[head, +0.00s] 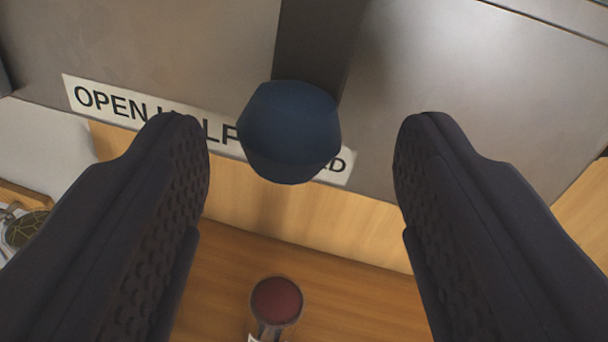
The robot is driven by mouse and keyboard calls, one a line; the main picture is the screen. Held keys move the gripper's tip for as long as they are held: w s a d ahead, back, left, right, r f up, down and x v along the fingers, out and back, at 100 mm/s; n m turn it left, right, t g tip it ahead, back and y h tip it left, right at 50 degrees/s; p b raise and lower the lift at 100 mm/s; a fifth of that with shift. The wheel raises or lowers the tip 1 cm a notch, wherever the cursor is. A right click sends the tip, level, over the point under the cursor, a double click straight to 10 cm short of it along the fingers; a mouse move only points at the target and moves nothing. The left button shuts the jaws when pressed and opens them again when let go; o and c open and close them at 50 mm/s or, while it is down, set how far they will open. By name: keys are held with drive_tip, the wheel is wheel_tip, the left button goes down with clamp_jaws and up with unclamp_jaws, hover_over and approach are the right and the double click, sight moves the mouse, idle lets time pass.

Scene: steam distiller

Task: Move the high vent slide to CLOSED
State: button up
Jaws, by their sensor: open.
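The vent slide's dark blue knob (290,132) sits in front of a grey metal panel (440,90), with a dark strip (315,40) running up behind it. A white label (100,101) on the panel's lower edge reads "OPEN" at the left; the knob and my left finger partly cover the rest, where "LF" and a final "D" show. My gripper (300,155) is open, its two dark textured fingers apart on either side of the knob. Neither finger appears to touch it. The knob lies nearer the left finger in the picture.
Below the panel is a wooden surface (350,290). A small container with a dark red top (277,300) stands on it, below the knob in the picture. A round patterned object (24,230) lies at the far left edge, partly cut off.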

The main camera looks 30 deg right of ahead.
drive_tip(key=b+v, duration=0.1)
drive_tip(key=v, duration=0.5)
drive_tip(key=shift+s, duration=0.15)
